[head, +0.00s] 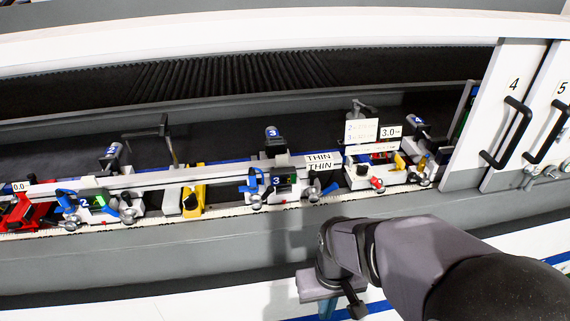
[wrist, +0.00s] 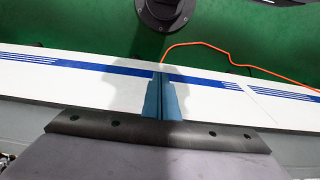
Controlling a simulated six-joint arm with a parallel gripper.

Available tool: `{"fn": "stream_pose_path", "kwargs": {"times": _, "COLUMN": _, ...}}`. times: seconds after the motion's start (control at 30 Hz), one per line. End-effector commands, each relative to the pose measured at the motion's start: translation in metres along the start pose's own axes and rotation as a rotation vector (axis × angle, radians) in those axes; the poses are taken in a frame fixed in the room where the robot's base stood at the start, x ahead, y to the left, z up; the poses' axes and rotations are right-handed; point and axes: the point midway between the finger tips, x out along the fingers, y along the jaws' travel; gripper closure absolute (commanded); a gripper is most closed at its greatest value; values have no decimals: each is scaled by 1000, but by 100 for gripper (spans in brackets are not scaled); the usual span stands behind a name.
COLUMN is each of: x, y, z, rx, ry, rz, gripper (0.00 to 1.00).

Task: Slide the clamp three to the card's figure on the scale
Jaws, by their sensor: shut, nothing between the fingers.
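Clamp two (head: 88,203) is to the left, with a yellow block (head: 193,198) between it and clamp three. A "0.0" sign (head: 20,186) and a "3.0" sign (head: 390,132) mark the ends. THIN labels (head: 320,162) lie near clamp three. White doors (head: 520,115) stand at right.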

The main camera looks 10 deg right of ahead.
Motion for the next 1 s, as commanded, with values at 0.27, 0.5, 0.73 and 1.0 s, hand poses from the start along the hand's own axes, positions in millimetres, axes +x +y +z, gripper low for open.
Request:
{"fn": "stream_pose_path", "kwargs": {"times": 0.27, "x": 5, "y": -3, "z": -10, "rx": 1, "ry": 30, "rz": -8, "gripper": 62}}
{"fn": "stream_pose_path", "kwargs": {"times": 0.5, "x": 29, "y": -19, "z": -84, "rx": 22, "ry": 254, "rz": -49, "gripper": 62}}
{"fn": "stream_pose_path", "kwargs": {"times": 0.73, "x": 42, "y": -28, "z": -192, "rx": 85, "ry": 617, "rz": -62, "gripper": 62}}
{"fn": "stream_pose_path", "kwargs": {"times": 1.0, "x": 30, "y": -10, "z": -285, "rx": 188, "ry": 1033, "rz": 24, "gripper": 62}}
